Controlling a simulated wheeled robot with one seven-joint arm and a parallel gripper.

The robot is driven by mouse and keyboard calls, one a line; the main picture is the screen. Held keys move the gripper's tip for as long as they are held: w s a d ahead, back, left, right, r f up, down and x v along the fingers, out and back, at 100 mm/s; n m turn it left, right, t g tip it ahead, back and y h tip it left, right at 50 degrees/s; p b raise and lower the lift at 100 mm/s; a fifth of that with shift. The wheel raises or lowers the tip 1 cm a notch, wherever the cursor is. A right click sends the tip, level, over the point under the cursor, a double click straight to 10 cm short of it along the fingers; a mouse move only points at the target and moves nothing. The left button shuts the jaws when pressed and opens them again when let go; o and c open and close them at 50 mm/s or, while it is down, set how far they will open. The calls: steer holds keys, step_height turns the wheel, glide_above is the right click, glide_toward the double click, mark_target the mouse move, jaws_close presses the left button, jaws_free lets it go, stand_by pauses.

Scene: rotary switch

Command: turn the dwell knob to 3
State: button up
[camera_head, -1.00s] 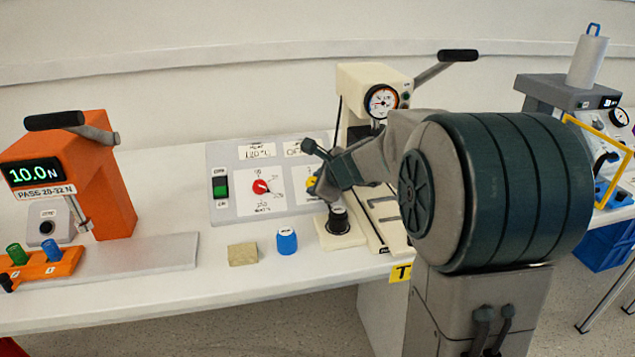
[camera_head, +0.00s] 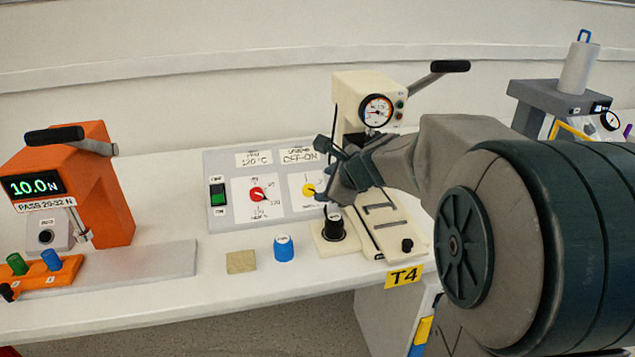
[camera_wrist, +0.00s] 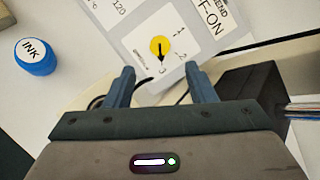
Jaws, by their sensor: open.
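The yellow dwell knob (camera_wrist: 159,47) sits on the white right-hand dial of the grey control panel (camera_head: 240,216). In the wrist view its black pointer points down towards the printed 3, with 1 and 2 on the dial's right side. The knob (camera_head: 308,189) also shows in the head view, just left of my gripper (camera_head: 322,170). In the wrist view my gripper (camera_wrist: 162,85) is open and empty. Its two blue-grey fingers are apart from the knob, which lies beyond the gap between the tips.
A red knob (camera_head: 257,195) and a green switch (camera_head: 218,195) are left on the panel. A blue ink pot (camera_head: 284,248) and tan block (camera_head: 241,262) stand in front. The cream press (camera_head: 365,100) and its black-topped pad (camera_head: 334,228) are close to my gripper.

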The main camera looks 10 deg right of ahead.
steer(key=p+v, duration=0.1)
steer(key=v, duration=0.5)
